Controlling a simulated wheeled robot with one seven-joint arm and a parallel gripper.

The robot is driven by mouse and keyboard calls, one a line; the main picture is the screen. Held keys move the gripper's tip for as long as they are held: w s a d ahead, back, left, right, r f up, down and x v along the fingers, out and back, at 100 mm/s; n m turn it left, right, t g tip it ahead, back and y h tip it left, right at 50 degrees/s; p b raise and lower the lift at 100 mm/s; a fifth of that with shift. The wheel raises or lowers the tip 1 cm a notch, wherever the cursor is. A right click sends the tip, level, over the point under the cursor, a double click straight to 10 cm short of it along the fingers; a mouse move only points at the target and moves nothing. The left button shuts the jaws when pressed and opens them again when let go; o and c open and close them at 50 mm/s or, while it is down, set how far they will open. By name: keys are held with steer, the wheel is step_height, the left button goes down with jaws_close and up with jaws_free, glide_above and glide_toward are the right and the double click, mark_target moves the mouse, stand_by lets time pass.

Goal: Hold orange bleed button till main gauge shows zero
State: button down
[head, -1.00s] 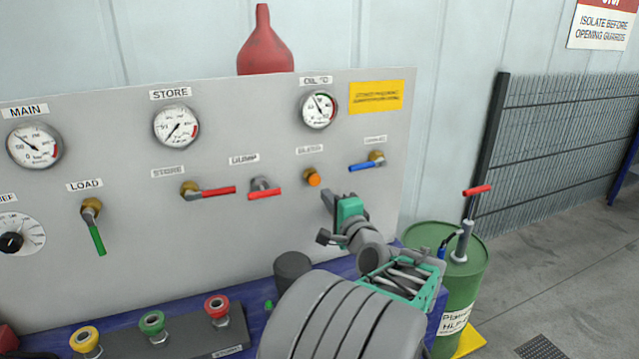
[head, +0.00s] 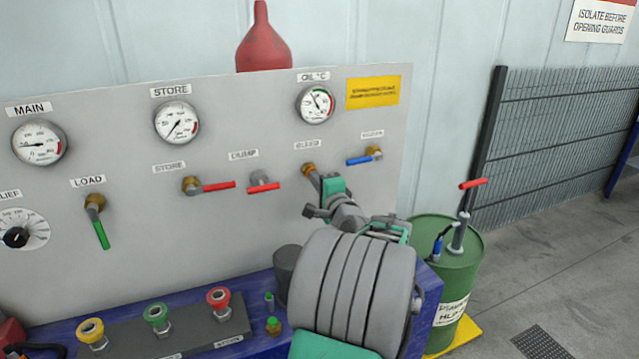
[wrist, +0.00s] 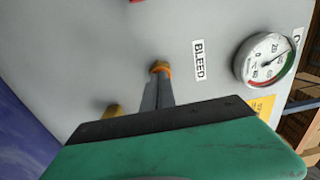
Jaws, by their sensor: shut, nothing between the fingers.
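The orange bleed button (head: 308,167) is on the panel under the BLEED label, mostly hidden by my fingertips. It also shows in the wrist view (wrist: 160,66), its orange rim just past the fingers. My gripper (head: 315,176) is shut and empty, its tips against the button's face as far as I can see. The fingers show end-on to the button in the wrist view (wrist: 157,80). The main gauge (head: 39,143) is at the panel's upper left. Its needle points roughly left; the small figures are too blurred to read exactly.
The blue-handled valve (head: 362,159) sits close right of the button, and the red dump handle (head: 264,187) to its left. The oil temperature gauge (head: 316,104) is above. A green drum (head: 455,275) with a hand pump stands at the right.

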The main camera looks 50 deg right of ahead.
steer(key=shift+w+r, duration=0.2)
steer(key=shift+r, duration=0.4)
stand_by(0.4)
stand_by(0.4)
steer(key=b+v, duration=0.3)
steer(key=v, duration=1.1)
steer(key=shift+s+f+b, duration=0.2)
steer(key=shift+f+b, duration=0.15)
steer(key=shift+f, duration=0.1)
